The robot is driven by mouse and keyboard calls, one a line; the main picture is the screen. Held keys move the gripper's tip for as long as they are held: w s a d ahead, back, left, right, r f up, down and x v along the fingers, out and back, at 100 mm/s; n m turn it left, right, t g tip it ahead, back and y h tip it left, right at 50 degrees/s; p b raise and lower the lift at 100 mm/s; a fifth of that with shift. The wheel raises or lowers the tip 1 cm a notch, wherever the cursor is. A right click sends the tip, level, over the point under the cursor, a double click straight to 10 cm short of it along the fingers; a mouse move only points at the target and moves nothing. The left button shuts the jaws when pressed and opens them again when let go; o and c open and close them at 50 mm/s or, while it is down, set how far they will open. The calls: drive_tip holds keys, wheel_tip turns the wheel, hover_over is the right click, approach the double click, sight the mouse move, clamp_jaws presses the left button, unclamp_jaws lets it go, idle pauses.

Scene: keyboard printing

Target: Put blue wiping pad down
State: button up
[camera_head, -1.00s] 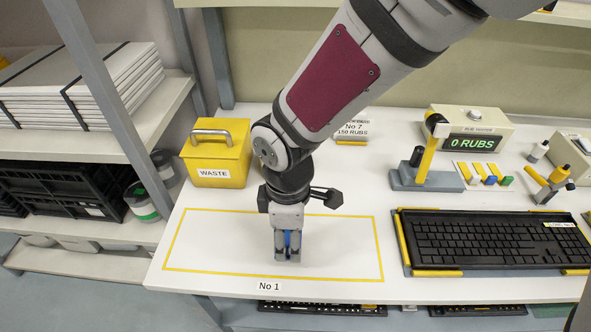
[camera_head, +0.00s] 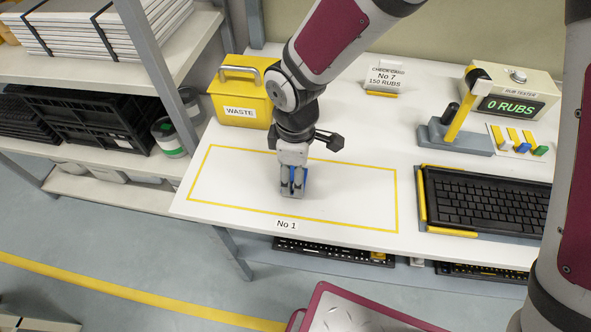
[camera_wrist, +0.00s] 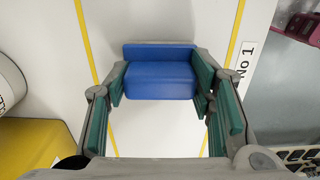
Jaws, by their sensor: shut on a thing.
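The blue wiping pad (camera_wrist: 160,78) is a blue block with a ledge, seen between my green-lined fingers in the wrist view. My gripper (camera_head: 292,192) is shut on the pad (camera_head: 292,181) and points down inside the yellow-outlined area marked No 1 (camera_head: 355,205) on the white table. In the head view only a sliver of blue shows between the fingers. The pad is low over the white surface; I cannot tell whether it touches it.
The yellow WASTE bin (camera_head: 240,92) stands behind and left of my gripper. The keyboard (camera_head: 490,204) lies in its holder to the right. The rub tester (camera_head: 513,100) and check card (camera_head: 385,78) are at the back. The outlined area around my gripper is clear.

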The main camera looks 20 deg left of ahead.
drive_tip(key=o, duration=1.5)
drive_tip(key=shift+f, duration=0.1)
drive_tip(key=shift+o, duration=0.2)
wheel_tip(320, 180, up, 12)
drive_tip(key=shift+r, duration=0.2)
